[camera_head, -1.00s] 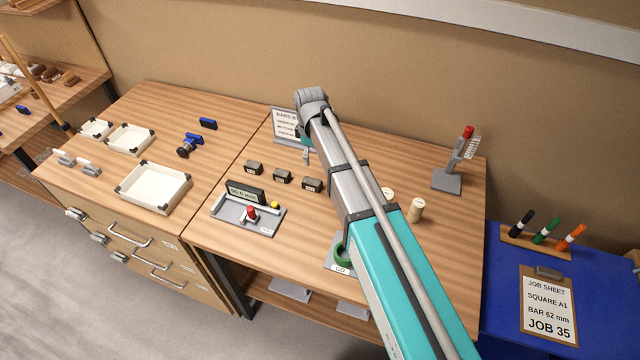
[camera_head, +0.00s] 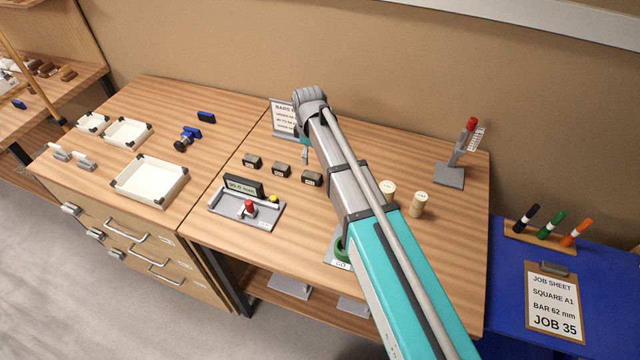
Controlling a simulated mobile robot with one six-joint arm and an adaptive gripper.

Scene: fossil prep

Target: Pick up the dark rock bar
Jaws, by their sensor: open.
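Three short dark rock bars stand in a row on the wooden bench: a left one (camera_head: 252,161), a middle one (camera_head: 281,170) and a right one (camera_head: 312,178). Each has a small pale label on its front, too small to read. My arm crosses the bench from the lower right. My gripper (camera_head: 305,154) points down just behind the right bar, partly hidden by my arm. It is small in view, and no bar shows between its fingers.
In front of the bars is a grey measuring fixture (camera_head: 226,208) with a display and red knob. A sign (camera_head: 284,118) stands behind. Two pale cylinders (camera_head: 388,189) (camera_head: 419,204) and a grey stand (camera_head: 450,175) are to the right. White trays (camera_head: 150,194) sit left. A job sheet (camera_head: 553,302) reads BAR 62 mm.

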